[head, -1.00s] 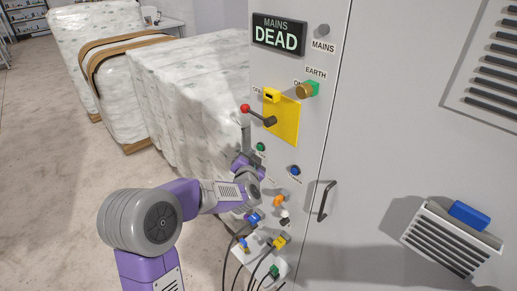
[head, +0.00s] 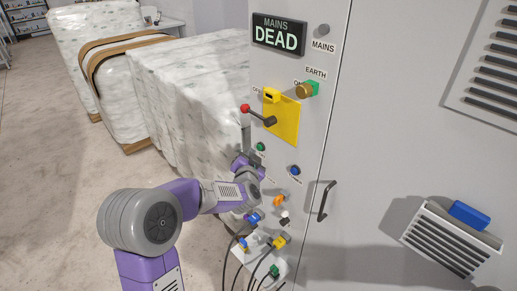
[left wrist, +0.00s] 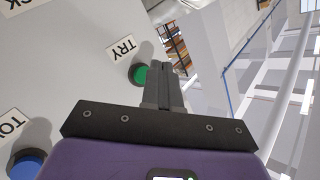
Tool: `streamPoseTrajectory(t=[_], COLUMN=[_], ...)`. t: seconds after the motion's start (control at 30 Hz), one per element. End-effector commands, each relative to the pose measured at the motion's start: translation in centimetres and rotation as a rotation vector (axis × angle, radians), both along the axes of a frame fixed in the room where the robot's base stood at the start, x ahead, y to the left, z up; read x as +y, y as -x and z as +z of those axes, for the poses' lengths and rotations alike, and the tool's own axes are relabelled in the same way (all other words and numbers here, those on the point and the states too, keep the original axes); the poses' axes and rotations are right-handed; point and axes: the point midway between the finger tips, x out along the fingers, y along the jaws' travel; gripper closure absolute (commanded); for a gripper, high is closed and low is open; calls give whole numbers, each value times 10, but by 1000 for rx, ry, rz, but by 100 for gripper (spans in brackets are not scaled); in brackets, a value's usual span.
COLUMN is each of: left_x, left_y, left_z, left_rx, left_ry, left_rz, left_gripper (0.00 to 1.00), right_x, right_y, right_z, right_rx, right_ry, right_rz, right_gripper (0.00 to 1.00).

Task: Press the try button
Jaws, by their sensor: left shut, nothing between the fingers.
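The try button is a green round button (head: 261,147) on the grey cabinet front, below the yellow plate. In the left wrist view the green button (left wrist: 138,74) sits beside a label reading TRY (left wrist: 122,48). My left gripper (head: 246,122) is shut and empty. In the left wrist view its fingertips (left wrist: 158,66) point up just to the right of the green button and partly overlap its edge. I cannot tell whether they touch it. My right gripper is not in view.
A blue button (head: 294,171) is right of the green one. Cabled plugs (head: 274,271) are below. Wrapped bales (head: 185,85) stand left.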

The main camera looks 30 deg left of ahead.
Motion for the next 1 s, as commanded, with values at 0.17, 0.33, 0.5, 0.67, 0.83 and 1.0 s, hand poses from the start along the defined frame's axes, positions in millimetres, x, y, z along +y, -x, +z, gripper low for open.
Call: streamPoseTrajectory(t=[0.17,0.33,0.5,0.67,0.83,1.0], left_x=[0,0,-1,-3,-3,-3], left_y=[0,0,-2,-8,-8,-8], left_z=[0,0,0,1,0,0], left_rx=[0,0,1,0,-1,0], left_ry=[0,0,0,0,0,0], left_rz=[0,0,-1,0,1,0], left_gripper=[100,100,100,100,100,100], right_x=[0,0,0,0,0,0], right_y=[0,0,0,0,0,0], right_z=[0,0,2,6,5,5], right_rx=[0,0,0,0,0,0], right_ry=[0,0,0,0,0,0], right_rz=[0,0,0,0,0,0], right_gripper=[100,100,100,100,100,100])
